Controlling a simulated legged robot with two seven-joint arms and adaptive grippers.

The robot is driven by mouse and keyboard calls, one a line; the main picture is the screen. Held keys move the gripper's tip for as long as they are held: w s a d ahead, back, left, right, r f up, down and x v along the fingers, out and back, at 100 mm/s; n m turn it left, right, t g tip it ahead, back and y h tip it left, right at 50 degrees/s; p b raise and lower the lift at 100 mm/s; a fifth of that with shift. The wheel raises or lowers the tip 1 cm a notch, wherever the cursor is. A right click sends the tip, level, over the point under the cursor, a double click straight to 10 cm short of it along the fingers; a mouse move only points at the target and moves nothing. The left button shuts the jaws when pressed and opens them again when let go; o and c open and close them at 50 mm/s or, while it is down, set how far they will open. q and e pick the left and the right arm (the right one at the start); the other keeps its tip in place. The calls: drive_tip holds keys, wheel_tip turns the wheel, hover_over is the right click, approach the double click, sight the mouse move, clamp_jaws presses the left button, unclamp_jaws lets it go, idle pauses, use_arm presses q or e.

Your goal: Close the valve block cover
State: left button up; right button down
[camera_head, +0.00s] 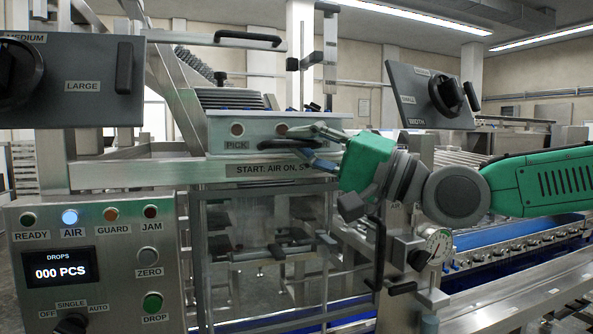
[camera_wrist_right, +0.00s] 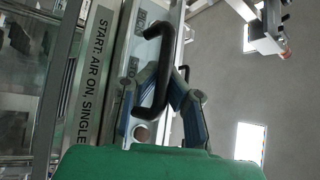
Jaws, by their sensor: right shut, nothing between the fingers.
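A grey metal box front (camera_head: 222,128) with round buttons and a PICK label stands in the middle of the head view. A dark ribbed block (camera_head: 230,98) shows above it. A flat bar-like part with a black handle (camera_head: 248,38) is higher up; I cannot tell if it is the raised valve block cover. My right gripper (camera_head: 309,138) is shut and empty at the right end of the box front. In the right wrist view, its fingers (camera_wrist_right: 164,74) meet beside a black bow handle (camera_wrist_right: 160,92), which partly hides them. I cannot tell if they touch it. My left gripper is out of view.
A control panel (camera_head: 105,240) with lamps and a display is at lower left. Tilted dial panels stand left (camera_head: 95,100) and right (camera_head: 410,85). A pressure gauge (camera_head: 438,243) and blue conveyor (camera_head: 520,235) lie below my right arm. Clear guard panes hang under the label strip (camera_head: 265,170).

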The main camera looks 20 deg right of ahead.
drive_tip(key=shift+w+a+f+n+g+y+b, duration=0.1)
drive_tip(key=shift+a+f+n+g+y+b, duration=0.1)
drive_tip(key=shift+f+n+y+b, duration=0.3)
drive_tip(key=shift+w+a+f+n+g+y+b, duration=0.1)
drive_tip(key=shift+a+f+n+g+y+b, duration=0.1)
drive_tip(key=shift+f+n+b, duration=0.55)
drive_tip(key=shift+r, duration=0.15)
drive_tip(key=c, duration=1.9)
unclamp_jaws()
drive_tip(key=shift+s+d, duration=0.1)
drive_tip(key=shift+s+d+r+t, duration=0.1)
drive_tip(key=shift+d+r+t, duration=0.15)
drive_tip(key=shift+r+t, duration=0.05)
drive_tip(key=v, duration=1.2)
drive_tip(key=shift+f, duration=0.1)
